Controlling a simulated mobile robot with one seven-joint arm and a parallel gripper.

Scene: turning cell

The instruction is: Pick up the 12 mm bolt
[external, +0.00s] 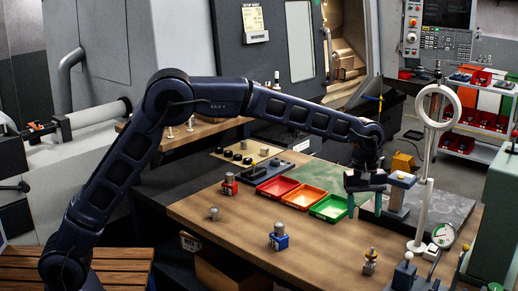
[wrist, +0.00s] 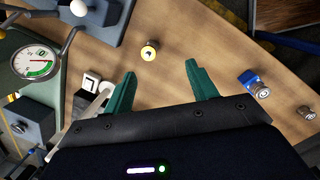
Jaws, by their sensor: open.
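Several small metal parts stand on the wooden bench, and I cannot tell for sure which is the 12 mm bolt. A yellow-topped part (wrist: 149,50) lies ahead of my fingers in the wrist view; a similar metal and yellow part (external: 370,261) stands at the bench front in the external view. A blue block with a metal cylinder (external: 279,238) stands left of it and also shows in the wrist view (wrist: 254,83). A bare metal cylinder (external: 214,214) stands further left. My gripper (external: 365,204) is open, green fingers apart and empty above the bench; it also shows in the wrist view (wrist: 160,72).
Red (external: 277,187), orange (external: 304,197) and green (external: 331,208) trays sit left of my gripper. A white stand with a ring (external: 424,190) rises close on the right. A dial gauge (external: 443,235) is at the right. The bench's middle front has free room.

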